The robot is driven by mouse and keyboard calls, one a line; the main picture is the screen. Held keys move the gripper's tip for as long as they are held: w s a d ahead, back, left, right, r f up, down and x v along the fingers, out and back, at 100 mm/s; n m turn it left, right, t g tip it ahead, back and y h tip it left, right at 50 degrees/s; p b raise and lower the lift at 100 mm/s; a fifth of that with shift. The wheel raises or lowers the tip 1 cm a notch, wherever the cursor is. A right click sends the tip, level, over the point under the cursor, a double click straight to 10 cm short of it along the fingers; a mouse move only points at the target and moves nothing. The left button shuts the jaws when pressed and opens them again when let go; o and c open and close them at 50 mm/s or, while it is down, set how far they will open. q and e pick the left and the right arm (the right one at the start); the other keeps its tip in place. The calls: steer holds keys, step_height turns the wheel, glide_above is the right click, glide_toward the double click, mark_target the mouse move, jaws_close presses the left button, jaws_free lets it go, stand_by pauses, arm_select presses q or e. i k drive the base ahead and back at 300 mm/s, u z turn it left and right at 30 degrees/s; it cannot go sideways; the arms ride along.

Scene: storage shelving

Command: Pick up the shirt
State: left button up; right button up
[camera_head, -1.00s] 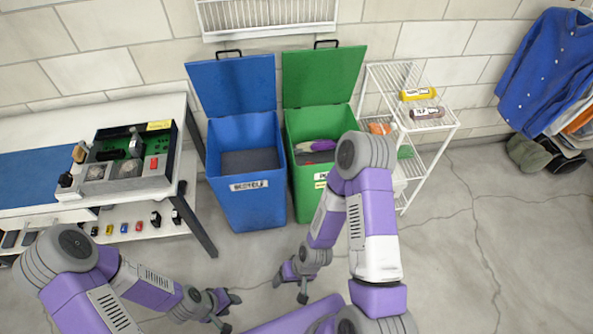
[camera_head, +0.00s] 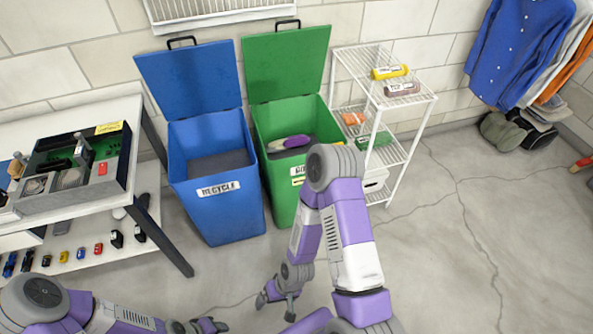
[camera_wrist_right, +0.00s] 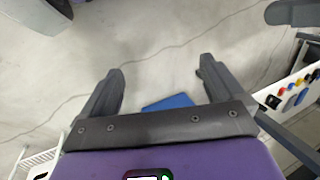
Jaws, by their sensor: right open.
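A blue button-front shirt (camera_head: 520,50) hangs on the wall at the top right in the head view, its top cut by the frame. White, grey and orange garments (camera_head: 566,72) hang beside it. My right gripper (camera_head: 272,296) is low in the middle of the head view, over the floor and far from the shirt. In the right wrist view my right gripper (camera_wrist_right: 160,72) is open, with nothing between its fingers. My left gripper (camera_head: 212,327) is at the bottom edge, partly cut off, and its opening is unclear.
A blue recycle bin (camera_head: 222,215) and a green bin (camera_head: 283,205) stand open against the wall. A white wire rack (camera_head: 408,150) is to their right. A workbench (camera_head: 150,200) is at the left. Shoes and caps (camera_head: 520,130) lie below the clothes.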

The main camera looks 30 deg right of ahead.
mark_target(390, 72)
steer(key=z, duration=1.7)
